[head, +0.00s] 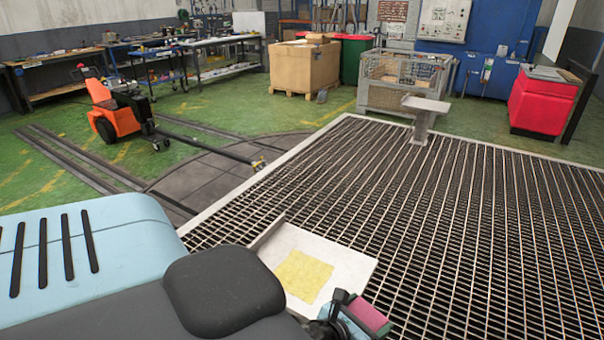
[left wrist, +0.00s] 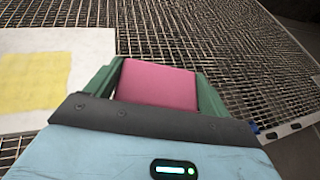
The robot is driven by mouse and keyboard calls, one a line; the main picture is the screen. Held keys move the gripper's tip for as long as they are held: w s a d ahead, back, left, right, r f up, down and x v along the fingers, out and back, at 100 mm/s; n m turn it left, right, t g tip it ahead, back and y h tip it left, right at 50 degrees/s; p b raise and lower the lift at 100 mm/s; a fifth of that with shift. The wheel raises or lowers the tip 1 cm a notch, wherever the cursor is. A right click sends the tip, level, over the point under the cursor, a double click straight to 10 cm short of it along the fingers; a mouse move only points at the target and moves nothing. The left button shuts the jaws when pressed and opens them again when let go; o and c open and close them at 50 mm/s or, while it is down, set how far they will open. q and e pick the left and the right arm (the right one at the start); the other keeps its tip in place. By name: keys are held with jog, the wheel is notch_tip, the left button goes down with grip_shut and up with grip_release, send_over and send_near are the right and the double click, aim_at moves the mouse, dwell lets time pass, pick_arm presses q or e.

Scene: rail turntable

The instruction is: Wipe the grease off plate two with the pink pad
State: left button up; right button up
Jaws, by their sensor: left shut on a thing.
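My left gripper (head: 347,312) is shut on the pink pad (head: 367,314). In the left wrist view the pad (left wrist: 157,84) sits between the two green fingers of the gripper (left wrist: 157,86). A pale plate (head: 346,262) with a raised edge on its far left side lies below, over the grating. A yellow grease patch (head: 303,276) covers its middle. In the left wrist view the patch (left wrist: 32,80) is on the left, and the pad is to the right of the plate (left wrist: 92,65). No number is readable on the plate. My right gripper is not in view.
A dark metal grating (head: 470,230) fills the right side. A grey post with a flat top (head: 424,106) stands at its far edge. Farther back are a wire cage (head: 400,80), a cardboard box (head: 303,68), a red bin (head: 541,103) and an orange machine (head: 112,112).

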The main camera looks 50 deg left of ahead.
pick_arm(q)
jog(key=shift+n+y, duration=0.7)
jog(key=shift+y, duration=0.2)
jog(key=w+a+f, duration=0.1)
jog(key=w+a, duration=0.2)
jog(key=a, duration=0.2)
jog(key=w+a+f, duration=0.2)
jog(key=w+a, duration=0.1)
jog(key=a, duration=0.3)
jog(key=w+a+f, duration=0.2)
jog(key=a, duration=0.3)
jog(key=shift+w+a+f+p, duration=0.25)
jog(key=shift+w+a+p, duration=0.05)
jog(key=shift+w+p, duration=0.1)
jog(key=w+a+n+y, duration=0.1)
jog(key=a+n+y, duration=0.1)
jog(key=a, duration=1.6)
jog(key=shift+w+r+g, duration=0.3)
jog(key=shift+r, duration=0.1)
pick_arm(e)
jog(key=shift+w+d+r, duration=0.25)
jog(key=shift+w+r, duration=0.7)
